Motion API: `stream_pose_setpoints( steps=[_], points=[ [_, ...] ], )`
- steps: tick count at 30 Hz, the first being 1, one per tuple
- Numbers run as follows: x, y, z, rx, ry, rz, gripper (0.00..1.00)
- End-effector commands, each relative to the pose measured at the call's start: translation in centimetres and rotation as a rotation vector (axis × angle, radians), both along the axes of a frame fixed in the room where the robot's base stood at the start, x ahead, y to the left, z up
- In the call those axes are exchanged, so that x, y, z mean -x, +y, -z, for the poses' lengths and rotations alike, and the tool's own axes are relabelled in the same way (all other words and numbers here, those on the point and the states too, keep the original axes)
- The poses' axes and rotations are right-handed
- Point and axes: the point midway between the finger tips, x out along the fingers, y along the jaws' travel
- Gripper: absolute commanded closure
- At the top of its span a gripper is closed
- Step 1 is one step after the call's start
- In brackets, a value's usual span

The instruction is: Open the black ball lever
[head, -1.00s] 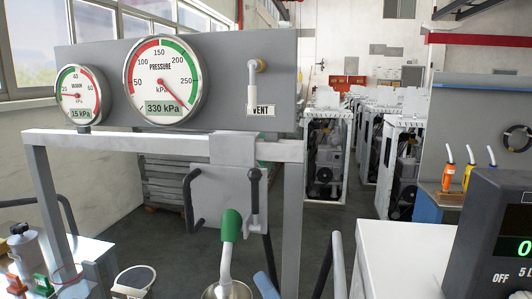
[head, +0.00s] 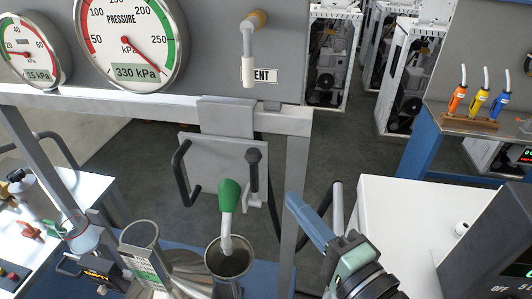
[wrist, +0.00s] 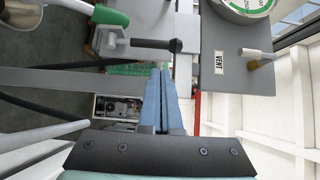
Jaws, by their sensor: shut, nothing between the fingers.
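The black ball lever (head: 254,171) stands upright on the grey bracket plate of the frame, with its black knob at the top. In the wrist view the lever (wrist: 152,44) lies sideways in the picture, its dark knob pointing right. My gripper (head: 292,200) has blue fingers pressed together with nothing between them. It is to the right of the lever and lower in the head view, apart from it. In the wrist view my gripper (wrist: 160,75) points toward the area just below the lever.
A green-handled nozzle (head: 229,196) hangs left of the lever over a metal funnel (head: 229,262). A black looped handle (head: 183,172) is further left. The frame's right post (head: 296,165) stands close to my fingers. A white cabinet (head: 400,215) is on the right.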

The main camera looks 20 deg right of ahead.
Motion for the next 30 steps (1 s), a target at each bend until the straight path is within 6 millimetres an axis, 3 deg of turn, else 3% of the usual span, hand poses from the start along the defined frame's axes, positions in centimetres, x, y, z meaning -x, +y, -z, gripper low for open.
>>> stream_pose_setpoints(
  steps=[11, 22, 30],
  points=[
    [-0.9, 0.1, -0.2, 0.001, 0.000, -0.001, 1.00],
    [-7.4, 0.8, -0.5, 0.001, -0.001, -0.002, 1.00],
    [-9.8, 1.0, -0.1, 0.003, 0.000, 0.000, 1.00]
  ],
)
